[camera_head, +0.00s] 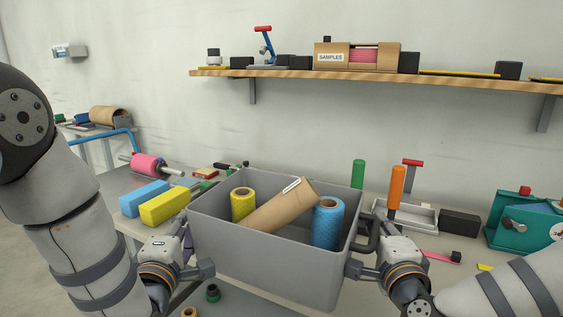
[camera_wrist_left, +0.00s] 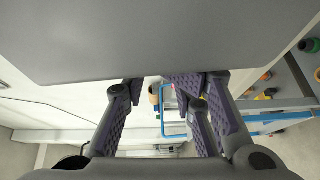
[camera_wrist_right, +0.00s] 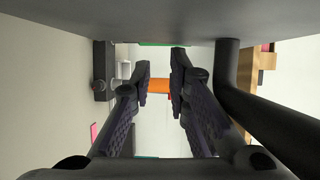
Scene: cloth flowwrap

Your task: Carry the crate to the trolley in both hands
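The grey crate (camera_head: 270,262) is in the middle of the head view, upright, over the workbench's front edge. It holds a yellow roll (camera_head: 243,205), a tilted brown roll (camera_head: 280,207) and a blue roll (camera_head: 328,222). My left gripper (camera_head: 205,268) is at its left end, fingers apart; the wall fills the top of the left wrist view (camera_wrist_left: 150,40). My right gripper (camera_head: 355,268) is at its right end, fingers apart. A dark handle (camera_wrist_right: 275,115) shows beside those fingers, not between them. A blue tubular handle (camera_head: 122,134), perhaps the trolley's, is at left.
Pink roll (camera_head: 147,165), blue block (camera_head: 144,197) and yellow block (camera_head: 165,207) lie left of the crate. An orange cylinder (camera_head: 397,187), dark box (camera_head: 459,223) and green machine (camera_head: 522,222) stand right. A wall shelf (camera_head: 400,77) runs above.

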